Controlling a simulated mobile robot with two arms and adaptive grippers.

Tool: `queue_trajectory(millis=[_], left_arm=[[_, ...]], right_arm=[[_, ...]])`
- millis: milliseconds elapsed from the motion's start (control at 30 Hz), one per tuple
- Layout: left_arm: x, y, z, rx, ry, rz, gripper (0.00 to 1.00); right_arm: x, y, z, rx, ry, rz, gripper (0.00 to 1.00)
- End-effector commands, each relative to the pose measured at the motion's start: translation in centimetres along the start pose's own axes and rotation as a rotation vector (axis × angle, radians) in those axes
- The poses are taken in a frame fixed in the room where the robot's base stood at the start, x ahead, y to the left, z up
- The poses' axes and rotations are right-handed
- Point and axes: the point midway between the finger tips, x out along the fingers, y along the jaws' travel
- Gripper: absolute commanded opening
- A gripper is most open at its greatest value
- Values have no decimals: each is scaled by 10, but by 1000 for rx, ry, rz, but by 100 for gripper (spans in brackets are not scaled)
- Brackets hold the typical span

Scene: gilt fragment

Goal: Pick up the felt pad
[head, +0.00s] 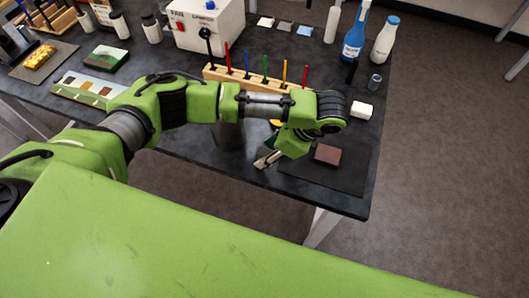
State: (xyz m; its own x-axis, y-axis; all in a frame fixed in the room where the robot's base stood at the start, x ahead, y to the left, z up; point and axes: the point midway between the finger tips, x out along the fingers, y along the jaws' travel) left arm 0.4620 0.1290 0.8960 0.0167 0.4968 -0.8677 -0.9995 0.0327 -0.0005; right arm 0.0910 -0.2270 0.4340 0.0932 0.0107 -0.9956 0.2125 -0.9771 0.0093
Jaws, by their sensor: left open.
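A small flat reddish-brown square pad (327,154), which looks like the felt pad, lies on a dark mat (345,177) near the table's front right corner. My left gripper (268,160) is open, to the left of the brown pad and apart from it, by the mat's left edge. Its fingers point down and to the left, and I see nothing between them. My left arm reaches across the table from the left and hides part of the tabletop behind the gripper. My right gripper is not in view.
A wooden rack (258,82) with several coloured sticks stands behind my arm. A white block (361,109) lies behind the mat. A blue bottle (355,38) and a white bottle (384,42) stand at the back right. A white box (205,25) is at the back.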

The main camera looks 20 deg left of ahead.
Motion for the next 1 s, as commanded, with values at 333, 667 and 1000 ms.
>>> queue_trajectory(millis=[333, 667, 1000], left_arm=[[2, 0, 0, 1, 0, -1, 18], [2, 0, 0, 1, 0, -1, 14], [-22, -1, 13, 0, 2, -3, 14]], right_arm=[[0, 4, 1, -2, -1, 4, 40], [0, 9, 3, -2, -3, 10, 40], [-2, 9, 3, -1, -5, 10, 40]])
